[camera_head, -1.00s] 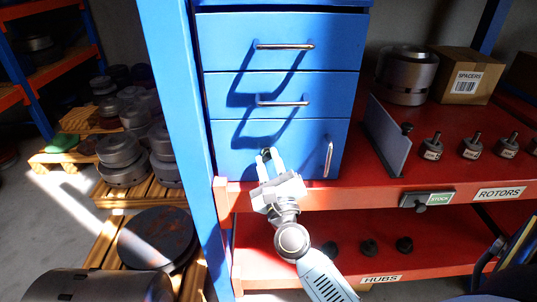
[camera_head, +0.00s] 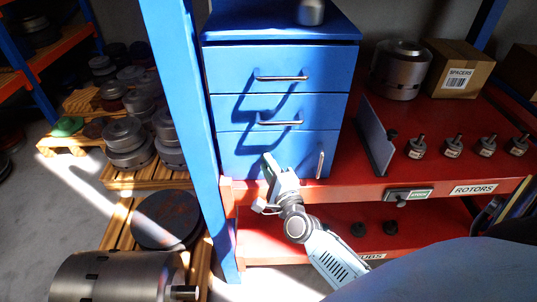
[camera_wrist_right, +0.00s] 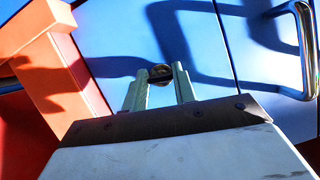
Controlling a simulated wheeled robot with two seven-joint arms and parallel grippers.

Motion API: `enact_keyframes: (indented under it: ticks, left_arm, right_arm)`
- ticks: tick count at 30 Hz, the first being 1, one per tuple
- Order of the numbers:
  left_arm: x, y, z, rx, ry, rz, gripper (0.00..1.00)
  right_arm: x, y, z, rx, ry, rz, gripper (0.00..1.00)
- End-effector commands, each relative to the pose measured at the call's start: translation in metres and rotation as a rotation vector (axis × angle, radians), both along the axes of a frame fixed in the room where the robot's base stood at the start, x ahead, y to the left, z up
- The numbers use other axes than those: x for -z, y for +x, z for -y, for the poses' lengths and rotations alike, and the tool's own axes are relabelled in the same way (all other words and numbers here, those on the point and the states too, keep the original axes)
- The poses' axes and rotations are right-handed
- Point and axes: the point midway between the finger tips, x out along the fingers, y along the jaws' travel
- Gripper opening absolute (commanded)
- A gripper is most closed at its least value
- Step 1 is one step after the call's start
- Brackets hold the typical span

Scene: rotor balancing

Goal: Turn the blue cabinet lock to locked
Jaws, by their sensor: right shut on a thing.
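The blue cabinet (camera_head: 230,140) stands on the red shelf, with two drawers above a lower door. Its lock (camera_wrist_right: 160,72) is a small round metal knob with a dark, roughly level slot, seen in the right wrist view at the door's edge. My right gripper (camera_head: 268,164) reaches the lower left of the door; in the wrist view its fingertips (camera_wrist_right: 160,78) sit on both sides of the lock and are shut on it. In the head view the gripper hides the lock. My left gripper is in neither view.
The door's upright handle (camera_head: 320,164) is right of the gripper. A blue post (camera_head: 182,120) stands close on the left. The red shelf edge (camera_head: 350,189) runs just below the cabinet. Several small rotors (camera_head: 452,146) stand to the right behind a grey divider (camera_head: 375,135).

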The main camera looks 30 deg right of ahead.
Motion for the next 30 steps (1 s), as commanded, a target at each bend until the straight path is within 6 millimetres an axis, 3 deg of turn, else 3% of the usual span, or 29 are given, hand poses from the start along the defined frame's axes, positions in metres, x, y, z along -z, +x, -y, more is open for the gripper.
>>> enact_keyframes:
  ticks: [1, 9, 28, 29, 30]
  left_arm:
    - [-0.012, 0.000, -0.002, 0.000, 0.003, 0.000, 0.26]
    - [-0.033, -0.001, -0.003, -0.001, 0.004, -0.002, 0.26]
    - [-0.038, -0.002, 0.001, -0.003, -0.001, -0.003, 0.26]
    - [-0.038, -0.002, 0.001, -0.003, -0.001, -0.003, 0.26]
    - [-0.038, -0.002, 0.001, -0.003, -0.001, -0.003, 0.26]
  right_arm:
    - [-0.005, 0.000, 0.000, 0.001, -0.026, -0.018, 0.04]
    - [-0.003, 0.000, 0.000, 0.001, -0.134, -0.083, 0.04]
    - [0.000, 0.000, 0.000, 0.000, -0.176, -0.108, 0.04]
    - [0.000, 0.000, 0.000, 0.000, -0.176, -0.108, 0.28]
    - [0.000, 0.000, 0.000, 0.000, -0.176, -0.108, 0.34]
